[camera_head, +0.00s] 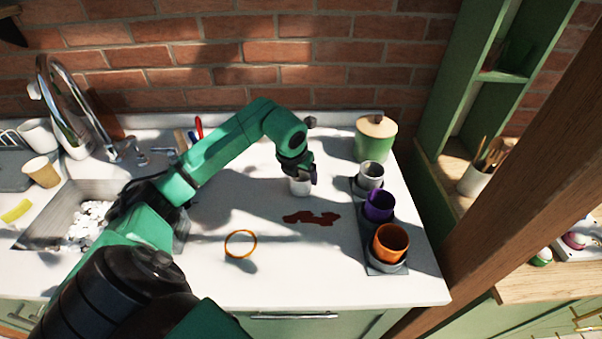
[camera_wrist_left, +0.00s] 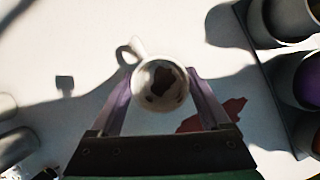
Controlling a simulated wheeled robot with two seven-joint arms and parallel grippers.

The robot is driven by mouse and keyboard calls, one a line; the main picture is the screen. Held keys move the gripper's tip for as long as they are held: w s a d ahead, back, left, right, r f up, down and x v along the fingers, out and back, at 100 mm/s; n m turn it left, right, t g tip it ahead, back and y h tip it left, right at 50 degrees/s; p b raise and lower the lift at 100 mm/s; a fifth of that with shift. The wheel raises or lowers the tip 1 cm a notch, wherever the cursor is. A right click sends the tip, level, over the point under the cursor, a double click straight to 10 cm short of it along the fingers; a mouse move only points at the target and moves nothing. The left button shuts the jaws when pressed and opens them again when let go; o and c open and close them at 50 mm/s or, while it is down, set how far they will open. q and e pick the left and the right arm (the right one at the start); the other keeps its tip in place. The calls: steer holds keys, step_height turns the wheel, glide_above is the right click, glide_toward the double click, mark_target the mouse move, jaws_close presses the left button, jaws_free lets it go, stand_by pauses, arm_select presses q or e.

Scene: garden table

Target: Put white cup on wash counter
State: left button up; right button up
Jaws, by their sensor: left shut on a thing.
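The white cup (camera_head: 299,187) is at the middle of the white counter (camera_head: 320,272), partly hidden behind my left gripper (camera_head: 300,176). In the left wrist view the cup (camera_wrist_left: 160,103) is seen from above, with its handle toward the upper left and dark brown stuff inside. The fingers of my left gripper (camera_wrist_left: 160,92) are on both sides of the cup and shut on it. I cannot tell whether its base touches the counter. My right gripper is in neither view.
A dark tray (camera_head: 374,268) on the right holds a pale cup (camera_head: 370,171), a purple cup (camera_head: 379,207) and an orange cup (camera_head: 391,238). A brown stain (camera_head: 311,218), an orange ring (camera_head: 240,257) and a green canister (camera_head: 375,142) are nearby. The sink (camera_head: 50,232) is left.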

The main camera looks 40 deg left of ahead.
arm_select(q)
steer(key=shift+f, duration=0.15)
steer(key=o, duration=1.3)
steer(key=shift+r, duration=0.25)
steer(key=shift+s+r, duration=0.1)
steer(key=shift+r, duration=0.2)
steer(key=b+v, duration=0.1)
steer(key=v, duration=1)
steer(key=shift+d+r+b, duration=0.1)
steer(key=shift+b, duration=0.3)
